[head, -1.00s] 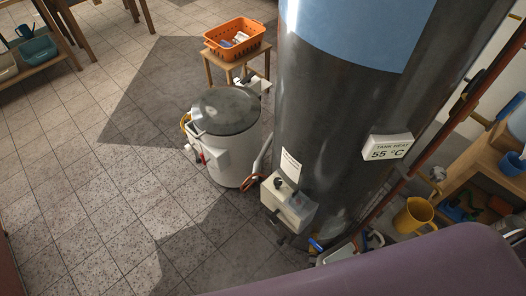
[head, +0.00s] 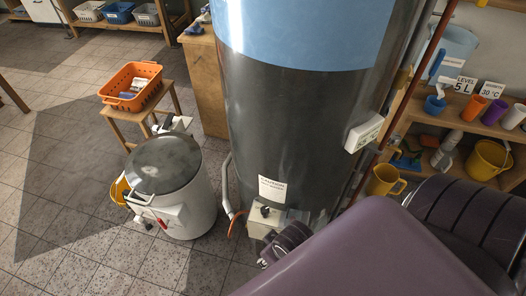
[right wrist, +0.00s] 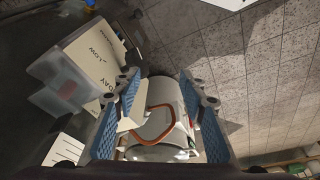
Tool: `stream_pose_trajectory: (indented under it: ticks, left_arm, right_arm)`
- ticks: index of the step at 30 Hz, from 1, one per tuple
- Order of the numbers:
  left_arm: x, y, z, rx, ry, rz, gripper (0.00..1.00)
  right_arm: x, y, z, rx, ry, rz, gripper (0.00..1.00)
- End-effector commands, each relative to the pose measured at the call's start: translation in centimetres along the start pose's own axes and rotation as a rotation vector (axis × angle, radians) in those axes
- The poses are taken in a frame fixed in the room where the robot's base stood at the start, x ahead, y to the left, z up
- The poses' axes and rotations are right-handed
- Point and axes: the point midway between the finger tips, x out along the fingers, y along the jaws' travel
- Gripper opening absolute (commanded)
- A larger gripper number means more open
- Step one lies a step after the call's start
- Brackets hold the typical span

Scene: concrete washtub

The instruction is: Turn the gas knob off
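The tall dark tank (head: 300,140) with a blue upper band stands in the middle of the head view. A cream control box (head: 262,222) with a black knob (head: 265,211) sits low on its front, partly hidden by my right arm. In the right wrist view the cream box (right wrist: 92,55) shows the words LOW and DAY. My left gripper is not in view.
A lidded white washtub (head: 185,205) stands left of the tank, with an orange basket (head: 130,87) on a stool (head: 118,114) behind it. A hose (head: 227,190) runs between tub and tank. Shelves (head: 415,112) with cups stand right. Floor at left is clear.

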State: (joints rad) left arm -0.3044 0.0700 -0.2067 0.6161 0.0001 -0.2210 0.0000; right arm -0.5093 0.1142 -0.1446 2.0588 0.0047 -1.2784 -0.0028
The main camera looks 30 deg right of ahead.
Motion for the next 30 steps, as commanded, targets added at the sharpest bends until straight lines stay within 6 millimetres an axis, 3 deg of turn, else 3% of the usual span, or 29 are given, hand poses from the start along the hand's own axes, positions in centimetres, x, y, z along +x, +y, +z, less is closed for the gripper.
stream_pose_trajectory:
  ticks: [5, 9, 15, 21, 26, 30]
  left_arm:
    - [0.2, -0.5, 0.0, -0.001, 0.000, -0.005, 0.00]
    - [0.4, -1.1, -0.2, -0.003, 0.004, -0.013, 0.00]
    - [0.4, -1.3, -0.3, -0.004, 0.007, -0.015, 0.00]
    - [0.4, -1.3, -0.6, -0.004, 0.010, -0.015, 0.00]
    - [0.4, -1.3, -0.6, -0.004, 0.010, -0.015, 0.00]
    - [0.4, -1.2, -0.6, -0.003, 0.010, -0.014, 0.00]
  right_arm:
    - [-5.3, -1.0, -2.6, -0.042, 0.038, -0.024, 0.39]
    - [-9.0, -4.2, -5.8, -0.181, 0.071, -0.092, 0.39]
    - [-9.9, -8.2, -8.4, -0.416, 0.071, -0.165, 0.39]
    - [-9.3, -10.7, -10.2, -0.712, 0.023, -0.190, 0.39]
    - [-8.0, -9.5, -11.2, -0.989, -0.092, -0.147, 0.39]
    - [-7.1, -5.3, -12.2, -1.175, -0.244, -0.070, 0.39]
